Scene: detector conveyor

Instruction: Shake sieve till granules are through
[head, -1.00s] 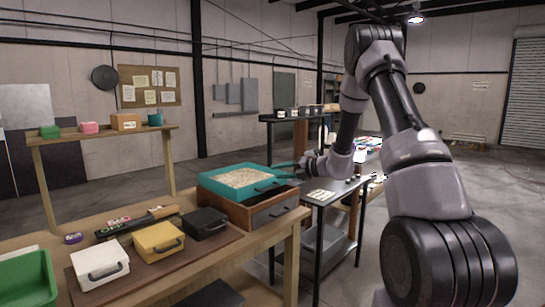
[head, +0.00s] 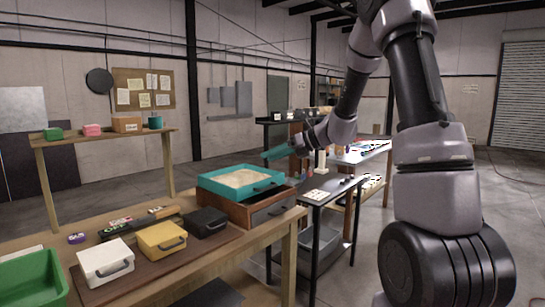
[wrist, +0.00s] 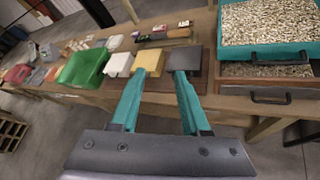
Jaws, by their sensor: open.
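The sieve is a teal square tray (head: 213,187) with a dark front handle, holding pale granules (head: 240,178). It sits on a wooden box (head: 236,209) with a grey, handled front. In the wrist view the sieve (wrist: 265,52) is at the top right, and granules (wrist: 262,71) also show in the box below its front edge. My gripper (head: 268,157) has teal fingers and is raised beyond the sieve's right side, apart from it. The wrist view shows my gripper (wrist: 157,74) open and empty, its fingers spread over the bench. The inside of the box is mostly hidden.
White (head: 105,262), yellow (head: 161,240) and black (head: 206,222) handled boxes stand on a brown board in front of the sieve. A green bin (head: 32,280) is at bottom left. A dark metal table (head: 325,190) stands right of the bench.

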